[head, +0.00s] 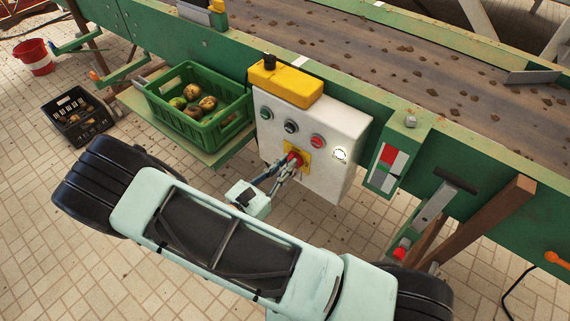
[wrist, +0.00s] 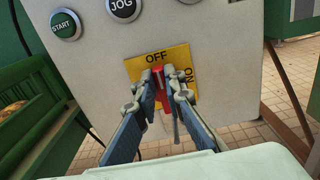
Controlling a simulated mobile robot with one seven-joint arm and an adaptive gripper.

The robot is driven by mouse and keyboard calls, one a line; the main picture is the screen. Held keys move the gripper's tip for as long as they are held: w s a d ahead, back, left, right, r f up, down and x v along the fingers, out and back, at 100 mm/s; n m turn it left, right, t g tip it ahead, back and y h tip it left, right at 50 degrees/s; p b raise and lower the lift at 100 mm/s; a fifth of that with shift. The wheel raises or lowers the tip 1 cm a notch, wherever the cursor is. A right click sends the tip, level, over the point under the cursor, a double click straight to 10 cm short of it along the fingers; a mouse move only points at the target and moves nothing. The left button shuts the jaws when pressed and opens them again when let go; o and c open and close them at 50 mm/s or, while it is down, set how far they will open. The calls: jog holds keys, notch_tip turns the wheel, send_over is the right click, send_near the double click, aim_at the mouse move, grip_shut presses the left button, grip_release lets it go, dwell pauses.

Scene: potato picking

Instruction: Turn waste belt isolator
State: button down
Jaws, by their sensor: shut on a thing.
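The waste belt isolator is a red handle (wrist: 158,80) on a yellow plate (wrist: 178,59) marked OFF at the top and ON at the right. It sits low on the front of a white control box (head: 338,125), and its red top (head: 294,159) also shows in the head view. In the wrist view the handle stands roughly upright, toward OFF. My gripper (wrist: 161,88) is shut on the red handle, one finger on each side.
START (wrist: 65,25) and JOG (wrist: 123,8) buttons sit just above the plate. A red button (head: 317,141) is also on the box. A green crate of potatoes (head: 222,122) stands left of the box. The green belt frame (head: 455,160) runs behind it.

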jog(key=shift+m, duration=0.3)
jog(key=shift+s+d+f+m+b, duration=0.3)
jog(key=shift+m+b, duration=1.05)
jog(key=shift+m, duration=1.5)
jog(key=shift+s+d+f+m+b, duration=0.3)
jog(key=shift+m+b, duration=1)
jog(key=shift+m, duration=1.6)
jog(key=shift+s+d+f+m+b, duration=0.15)
jog(key=shift+f+m+b, duration=0.3)
jog(key=shift+m+b, duration=1.65)
jog(key=shift+w+m+p, duration=0.1)
jog(key=shift+m+p, duration=0.6)
jog(key=shift+m, duration=0.25)
jog(key=c, duration=2)
grip_release()
jog(key=v, duration=1.2)
